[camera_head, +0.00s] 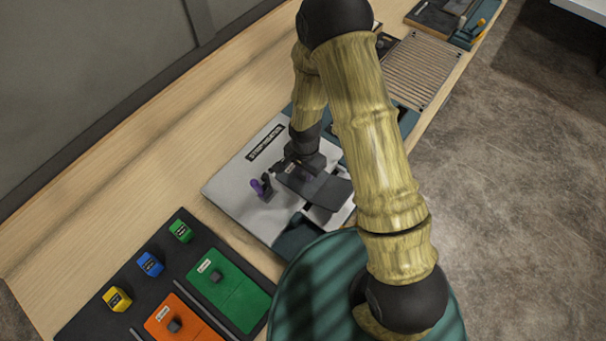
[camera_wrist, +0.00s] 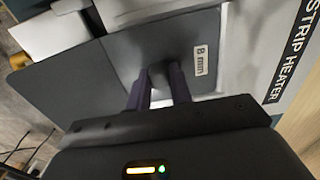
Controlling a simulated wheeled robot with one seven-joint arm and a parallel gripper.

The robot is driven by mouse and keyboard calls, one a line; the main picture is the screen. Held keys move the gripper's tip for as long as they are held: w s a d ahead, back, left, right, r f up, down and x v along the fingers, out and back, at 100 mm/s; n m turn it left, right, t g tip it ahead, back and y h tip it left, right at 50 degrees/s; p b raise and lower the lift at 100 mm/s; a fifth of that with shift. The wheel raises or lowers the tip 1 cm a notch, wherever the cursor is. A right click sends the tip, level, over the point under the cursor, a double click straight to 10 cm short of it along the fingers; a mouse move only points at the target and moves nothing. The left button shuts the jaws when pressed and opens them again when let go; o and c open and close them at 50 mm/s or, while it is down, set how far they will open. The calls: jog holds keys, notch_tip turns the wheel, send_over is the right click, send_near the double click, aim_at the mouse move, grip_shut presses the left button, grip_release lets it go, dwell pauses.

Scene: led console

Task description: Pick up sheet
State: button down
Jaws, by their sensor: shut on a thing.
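The dark grey sheet (camera_head: 328,189) is at the strip heater on the bench. In the wrist view the sheet (camera_wrist: 115,55) fills the upper middle, with a small white label that seems to read "8 mm". My gripper (camera_wrist: 160,84) is shut on a small dark block on the sheet's face, mostly hidden between the fingers. In the head view my gripper (camera_head: 292,166) is at the sheet's upper left end. Whether the sheet touches the strip heater (camera_head: 236,190) or is slightly above it, I cannot tell.
A dark tray (camera_head: 95,323) at lower left carries a green sheet (camera_head: 243,293), an orange sheet (camera_head: 160,320) and small coloured blocks. A slatted panel (camera_head: 420,66) is further back. Bare wood (camera_head: 110,200) lies along the wall.

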aim_at(305, 173)
notch_tip(305, 173, up, 18)
jog(key=b, duration=0.4)
dwell(0.4)
jog(key=shift+w, duration=0.1)
dwell(0.4)
